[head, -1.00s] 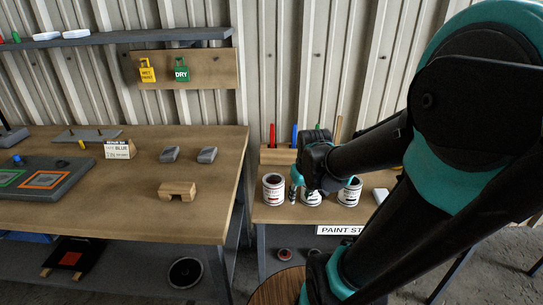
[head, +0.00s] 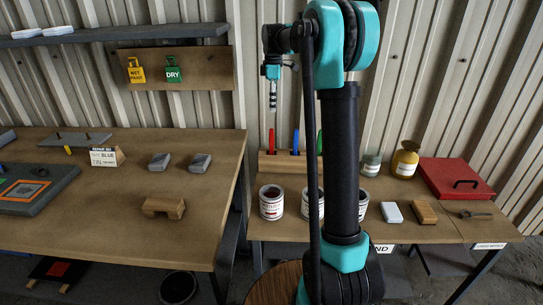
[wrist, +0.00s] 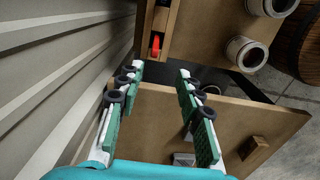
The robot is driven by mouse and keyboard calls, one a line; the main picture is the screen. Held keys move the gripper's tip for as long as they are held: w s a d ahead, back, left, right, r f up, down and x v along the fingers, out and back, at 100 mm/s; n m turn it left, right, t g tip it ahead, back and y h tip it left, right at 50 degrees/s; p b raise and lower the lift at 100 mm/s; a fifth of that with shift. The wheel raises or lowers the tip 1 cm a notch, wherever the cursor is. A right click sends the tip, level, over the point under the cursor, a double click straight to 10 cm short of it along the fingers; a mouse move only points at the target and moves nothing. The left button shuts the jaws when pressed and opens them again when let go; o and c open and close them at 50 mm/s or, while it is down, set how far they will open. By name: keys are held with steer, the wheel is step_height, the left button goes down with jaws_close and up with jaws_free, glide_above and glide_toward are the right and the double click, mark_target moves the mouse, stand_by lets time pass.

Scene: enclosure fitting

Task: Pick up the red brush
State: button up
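The red brush (head: 271,140) stands upright in a wooden holder (head: 282,164) at the back left of the paint table, left of a blue-handled brush (head: 295,139). In the wrist view the red brush (wrist: 156,43) shows in the holder, beyond my fingertips. My gripper (head: 272,106) points down in front of the wall, higher in the picture than the red brush and apart from it. In the wrist view my gripper (wrist: 158,76) has its two green-padded fingers spread with nothing between them. A green-handled brush (head: 319,142) is partly hidden by my arm.
Paint cans (head: 271,203) stand in front of the holder, some hidden by my arm. The workbench (head: 200,230) lies to the left across a gap. A shelf (head: 120,36) and tag board (head: 205,70) are on the left. A red box (head: 455,178) and yellow jar (head: 405,160) stand right.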

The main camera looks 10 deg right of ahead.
mark_target(273, 129)
steer(key=f, duration=1.2)
steer(key=shift+w+a+f, duration=0.1)
steer(key=shift+w, duration=0.15)
steer(key=shift+w+a+f, duration=0.1)
steer(key=shift+w+f, duration=0.05)
steer(key=shift+f, duration=1.1)
steer(key=shift+w+a+f, duration=0.1)
steer(key=shift+w+f, duration=0.05)
steer(key=shift+f, duration=1.1)
jaws_close()
